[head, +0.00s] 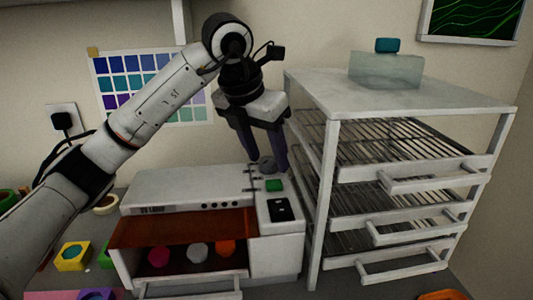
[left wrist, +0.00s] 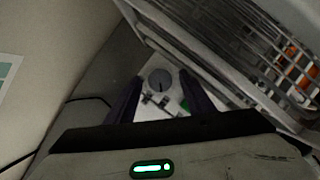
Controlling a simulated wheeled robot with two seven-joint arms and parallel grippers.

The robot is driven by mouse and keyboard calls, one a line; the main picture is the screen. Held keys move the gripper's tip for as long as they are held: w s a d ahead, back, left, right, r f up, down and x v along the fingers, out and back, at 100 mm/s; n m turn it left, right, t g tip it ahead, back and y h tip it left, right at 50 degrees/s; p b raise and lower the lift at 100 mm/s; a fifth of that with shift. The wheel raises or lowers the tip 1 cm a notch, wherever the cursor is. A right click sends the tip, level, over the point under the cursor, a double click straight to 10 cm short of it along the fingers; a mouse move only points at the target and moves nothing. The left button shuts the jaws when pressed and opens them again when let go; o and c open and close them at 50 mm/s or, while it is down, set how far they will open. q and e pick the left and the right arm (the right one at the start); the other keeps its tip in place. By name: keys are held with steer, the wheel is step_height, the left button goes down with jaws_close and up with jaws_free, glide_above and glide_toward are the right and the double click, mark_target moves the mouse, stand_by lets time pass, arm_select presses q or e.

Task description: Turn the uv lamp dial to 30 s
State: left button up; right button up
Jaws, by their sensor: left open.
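The UV lamp (head: 180,207) is a white box with an orange-brown front panel. Its grey round dial (head: 267,168) sits on the top right, behind a green button (head: 274,185) and a dark display (head: 280,209). My left gripper (head: 268,163) points down at the dial with its dark fingers apart and empty. In the left wrist view, the dial (left wrist: 160,79) shows between the open fingertips, with a small dark mark on it. I cannot tell whether the fingers touch it, nor read its setting. My right gripper is not in view.
A white wire-shelf rack (head: 325,200) stands close to the right of the lamp and my gripper. Coloured round pieces (head: 197,250) sit inside the lamp. A yellow mould (head: 73,256) and a tape roll (head: 105,204) lie to the left.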

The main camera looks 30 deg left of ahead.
arm_select(q)
steer(key=shift+f, duration=0.1)
steer(key=c, duration=1)
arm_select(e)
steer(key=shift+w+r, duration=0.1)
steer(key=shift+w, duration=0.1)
